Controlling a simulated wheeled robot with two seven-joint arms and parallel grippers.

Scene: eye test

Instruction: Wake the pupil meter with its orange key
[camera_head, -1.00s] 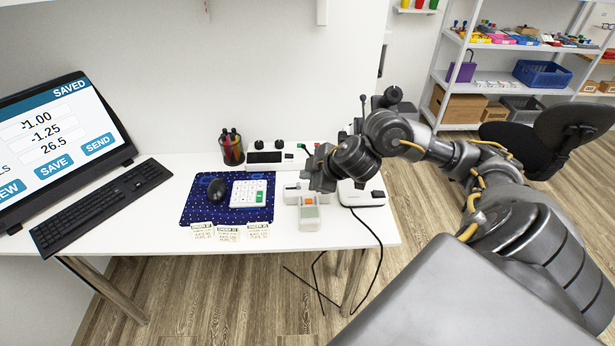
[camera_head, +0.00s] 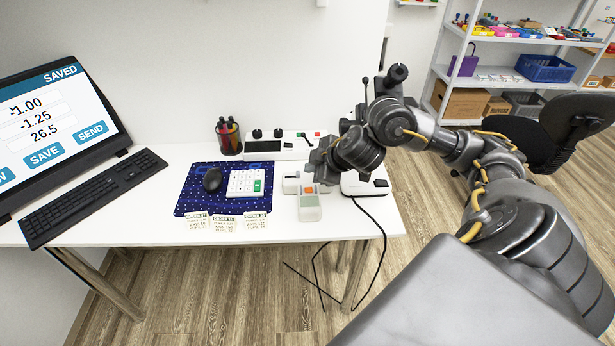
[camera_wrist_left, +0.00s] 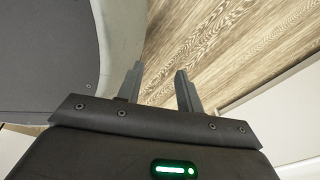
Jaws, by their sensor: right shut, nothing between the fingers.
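The pupil meter (camera_head: 310,208) is a small pale handheld device near the desk's front edge in the head view. Its orange key (camera_head: 308,190) shows at its upper end, above a greenish screen. My right gripper (camera_head: 317,172) is shut and empty, pointing down just behind and above the meter's upper right. Whether its tips touch anything is too small to tell. The screen's writing, if any, cannot be read. In the left wrist view my left gripper (camera_wrist_left: 157,72) is open and empty, over the wood floor; it is not in the head view.
A white base unit (camera_head: 366,186) with a cable stands right of the meter, partly behind my right arm. A white device (camera_head: 290,146) and pen cup (camera_head: 229,137) stand behind.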

